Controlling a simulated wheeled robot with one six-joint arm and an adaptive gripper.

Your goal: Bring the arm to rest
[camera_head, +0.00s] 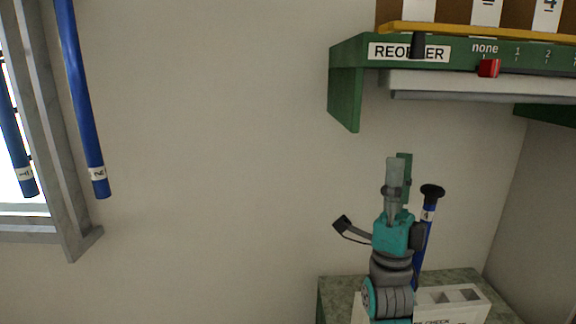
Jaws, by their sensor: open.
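My gripper (399,168) points upward in front of the wall, at the right of the head view, below the green shelf. It is open, seen nearly edge-on, and I see nothing between its fingers. My teal and grey arm rises below it from the bottom edge. A blue rod (426,226) with a black top and a label marked 4 stands just right of my wrist, partly hidden by it. I cannot tell the gap between them.
A white block (452,309) with square openings sits on a speckled counter (336,290) behind my arm. The green shelf (346,95) overhangs above, with a REORDER label and a red slider (488,68) at "none". Blue rods (82,95) are at the left by a grey frame (45,120).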

